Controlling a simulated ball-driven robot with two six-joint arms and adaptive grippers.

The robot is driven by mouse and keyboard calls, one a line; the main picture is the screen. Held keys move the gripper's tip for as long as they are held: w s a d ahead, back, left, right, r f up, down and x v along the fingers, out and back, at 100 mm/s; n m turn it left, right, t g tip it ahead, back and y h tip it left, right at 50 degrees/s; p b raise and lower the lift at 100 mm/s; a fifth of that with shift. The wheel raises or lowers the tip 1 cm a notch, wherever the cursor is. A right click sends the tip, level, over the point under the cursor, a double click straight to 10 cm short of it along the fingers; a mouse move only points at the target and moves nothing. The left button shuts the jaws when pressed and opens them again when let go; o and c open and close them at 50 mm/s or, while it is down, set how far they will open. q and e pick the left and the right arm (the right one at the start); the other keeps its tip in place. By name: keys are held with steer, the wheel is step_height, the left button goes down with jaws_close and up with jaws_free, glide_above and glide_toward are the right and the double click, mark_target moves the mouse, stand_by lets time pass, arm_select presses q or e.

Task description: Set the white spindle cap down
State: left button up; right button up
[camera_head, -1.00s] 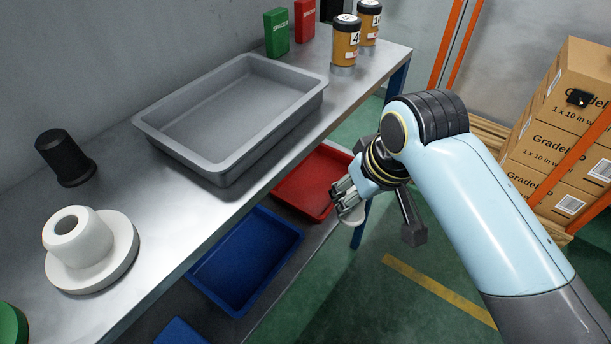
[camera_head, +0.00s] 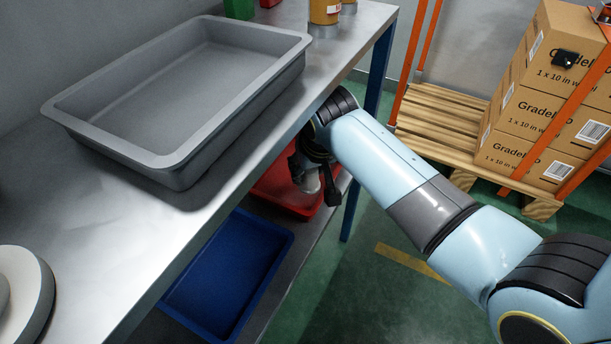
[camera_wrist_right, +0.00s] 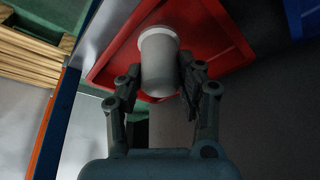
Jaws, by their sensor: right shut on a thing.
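The white spindle cap (camera_wrist_right: 158,62) is a short pale cylinder with a rim at its far end. My right gripper (camera_wrist_right: 158,82) is shut on it, one finger on each side. In the head view the cap (camera_head: 311,184) shows small below the gripper, partly hidden by the wrist. A red tray (camera_head: 272,199) on the lower shelf lies behind and under the cap; it also shows in the wrist view (camera_wrist_right: 212,28). I cannot tell whether the cap touches the tray floor. My left gripper is not in view.
The steel table top (camera_head: 140,225) carries an empty grey tray (camera_head: 180,165), above and left of my arm. A blue tray (camera_head: 230,270) sits beside the red one. A blue table leg (camera_head: 350,208) stands just right of the gripper. Boxes (camera_head: 540,105) stand on a pallet at right.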

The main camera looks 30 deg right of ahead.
mark_target(306, 173)
steer(key=shift+w+d, duration=0.15)
steer(key=shift+w, duration=0.4)
steer(key=shift+w+d, duration=0.15)
steer(key=shift+w, duration=0.4)
step_height(306, 173, down, 4)
steer(key=shift+r+b, duration=0.15)
steer(key=shift+b, duration=0.95)
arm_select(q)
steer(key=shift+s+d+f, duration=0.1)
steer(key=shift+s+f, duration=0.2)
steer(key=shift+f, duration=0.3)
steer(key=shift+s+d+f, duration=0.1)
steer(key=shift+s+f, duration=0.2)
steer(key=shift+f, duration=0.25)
arm_select(e)
steer(key=shift+r, duration=0.15)
steer(key=o, duration=1.2)
steer(key=shift+c, duration=0.2)
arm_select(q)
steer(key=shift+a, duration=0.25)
